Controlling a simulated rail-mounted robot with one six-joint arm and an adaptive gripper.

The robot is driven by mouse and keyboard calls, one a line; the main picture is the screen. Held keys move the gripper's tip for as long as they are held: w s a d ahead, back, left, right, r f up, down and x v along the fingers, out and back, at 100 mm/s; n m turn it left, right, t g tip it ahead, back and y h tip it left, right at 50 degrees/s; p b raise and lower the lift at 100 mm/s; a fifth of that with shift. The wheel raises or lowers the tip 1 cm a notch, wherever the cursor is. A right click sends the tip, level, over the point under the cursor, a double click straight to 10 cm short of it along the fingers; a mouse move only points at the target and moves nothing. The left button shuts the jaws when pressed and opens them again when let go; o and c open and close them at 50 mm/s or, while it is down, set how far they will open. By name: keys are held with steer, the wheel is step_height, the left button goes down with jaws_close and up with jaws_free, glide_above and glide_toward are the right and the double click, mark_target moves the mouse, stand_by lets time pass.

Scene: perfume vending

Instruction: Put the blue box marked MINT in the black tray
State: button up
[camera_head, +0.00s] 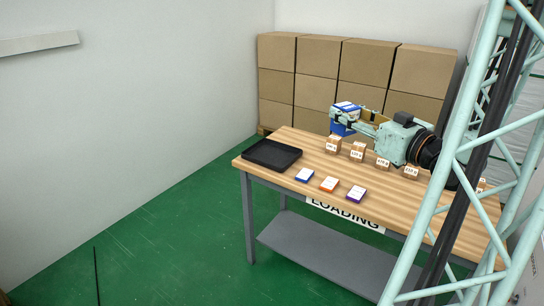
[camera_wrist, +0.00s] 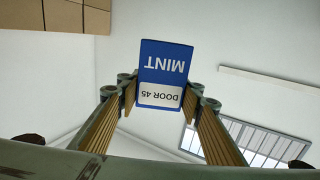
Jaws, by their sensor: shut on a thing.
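The blue box marked MINT (camera_wrist: 166,62) is held between the two fingers of my gripper (camera_wrist: 167,92) in the wrist view. Its label also reads DOOR 45 and appears upside down there. In the head view the blue box (camera_head: 340,129) is at the tip of my gripper (camera_head: 347,115), raised above the back of the table. The black tray (camera_head: 272,154) lies on the left end of the wooden table, to the left of and nearer than the held box. The tray looks empty.
Small cardboard boxes (camera_head: 357,151) with white labels stand in a row under my arm. Stacked cartons (camera_head: 318,75) stand behind.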

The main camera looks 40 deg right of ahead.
steer(key=w+d+f+m+g+h+p, duration=0.1)
steer(key=w+d+f+h+p, duration=0.1)
steer(key=w+d+f, duration=0.3)
steer(key=w+d+f+m+h+p, duration=0.1)
steer(key=w+d+m+h+p, duration=0.15)
steer(key=w, duration=0.45)
steer(key=w+d+f+m+g+h+p, duration=0.1)
steer(key=w+d+f+h+p, duration=0.1)
steer(key=w+d+f, duration=0.3)
steer(key=w+a+f+m+g+h+p, duration=0.2)
steer(key=w+a+f, duration=0.1)
steer(key=f, duration=0.4)
steer(key=w+a+f+m+g+h+p, duration=0.2)
steer(key=w+a+f+h+p, duration=0.1)
steer(key=w+f, duration=0.3)
steer(key=shift+a+f+g, duration=0.4)
steer(key=shift+a+f, duration=0.2)
steer(key=shift+f, duration=0.2)
steer(key=w+d+f, duration=0.1)
steer(key=w, duration=1.5)
steer(key=shift+d+f, duration=0.25)
steer(key=shift+f, duration=0.05)
